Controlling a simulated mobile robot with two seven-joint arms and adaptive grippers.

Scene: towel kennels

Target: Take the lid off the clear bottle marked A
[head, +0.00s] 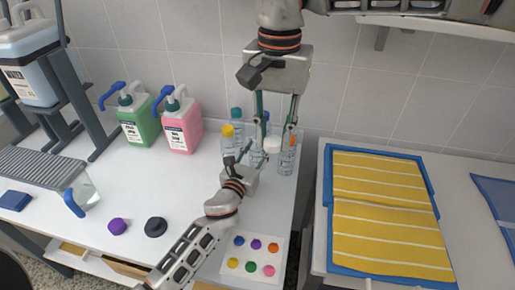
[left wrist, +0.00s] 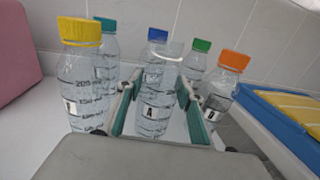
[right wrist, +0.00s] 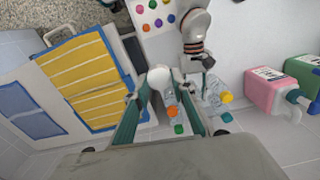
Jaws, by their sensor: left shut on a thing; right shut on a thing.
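The clear bottle marked A (left wrist: 153,108) stands between the fingers of my left gripper (left wrist: 160,103), which is shut on it. Its translucent top shows no white lid in the left wrist view. My left gripper (head: 243,168) partly hides the bottle in the head view. My right gripper (head: 274,143) is shut on a round white lid (head: 273,146). The lid also shows between its fingertips in the right wrist view (right wrist: 158,77), apart from the bottle and to its left there.
Close around stand clear bottles with yellow (left wrist: 80,31), teal (left wrist: 105,23), blue (left wrist: 157,34), green (left wrist: 202,44) and orange (left wrist: 234,60) lids. Pink (head: 183,127) and green (head: 139,123) jugs stand left. A purple piece (head: 118,226) and a black piece (head: 155,227) lie on the open front counter.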

